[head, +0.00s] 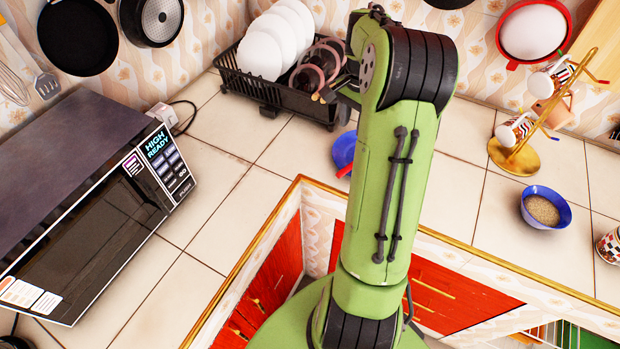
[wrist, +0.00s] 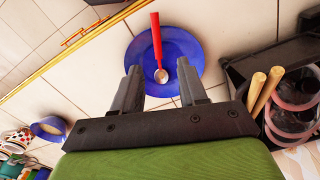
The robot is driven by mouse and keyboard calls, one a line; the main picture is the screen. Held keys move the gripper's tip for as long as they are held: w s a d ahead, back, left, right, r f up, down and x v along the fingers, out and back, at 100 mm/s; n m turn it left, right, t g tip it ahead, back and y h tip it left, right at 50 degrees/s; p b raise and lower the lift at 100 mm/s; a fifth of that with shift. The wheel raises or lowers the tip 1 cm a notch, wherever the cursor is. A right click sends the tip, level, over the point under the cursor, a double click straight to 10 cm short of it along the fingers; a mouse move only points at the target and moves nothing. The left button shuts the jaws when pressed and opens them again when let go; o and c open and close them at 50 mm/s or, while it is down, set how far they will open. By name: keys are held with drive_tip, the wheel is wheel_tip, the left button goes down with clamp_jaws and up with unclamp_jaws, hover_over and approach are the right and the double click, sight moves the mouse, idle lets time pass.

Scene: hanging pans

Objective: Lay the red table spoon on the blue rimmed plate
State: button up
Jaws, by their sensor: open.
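The blue rimmed plate (wrist: 185,45) lies on the tiled counter, seen from above in the wrist view. The red table spoon (wrist: 157,40) lies across it, its metal bowl near the plate's middle and its red handle reaching past the rim. My gripper (wrist: 159,70) is open and empty, its fingertips apart over the plate, either side of the spoon's bowl. Their height above the plate cannot be told. In the head view my green arm hides most of the plate (head: 343,148); the red handle (head: 344,171) shows at its edge.
A black dish rack (head: 270,92) with white plates stands behind the blue plate. A microwave (head: 95,205) is at left. A blue bowl (head: 545,208) and a mug stand (head: 515,155) are at right. The counter's inner edge has gold trim.

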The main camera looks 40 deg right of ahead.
drive_tip(key=s+a+r+n+t+h, duration=0.1)
drive_tip(key=a+r+n, duration=0.35)
drive_tip(key=a, duration=0.35)
drive_tip(key=s+a+r+n+t+h, duration=0.1)
drive_tip(key=a+r+n, duration=0.3)
drive_tip(key=a, duration=0.5)
drive_tip(key=s+a+n+t+y, duration=0.1)
drive_tip(key=s+a+n+t, duration=0.2)
drive_tip(key=s+a+n, duration=0.5)
drive_tip(key=s+a+r, duration=0.1)
drive_tip(key=s+a, duration=0.3)
drive_tip(key=s, duration=0.1)
drive_tip(key=shift+a+t+y, duration=0.3)
drive_tip(key=shift+a+y, duration=0.05)
drive_tip(key=shift+y, duration=0.05)
drive_tip(key=shift+d, duration=0.1)
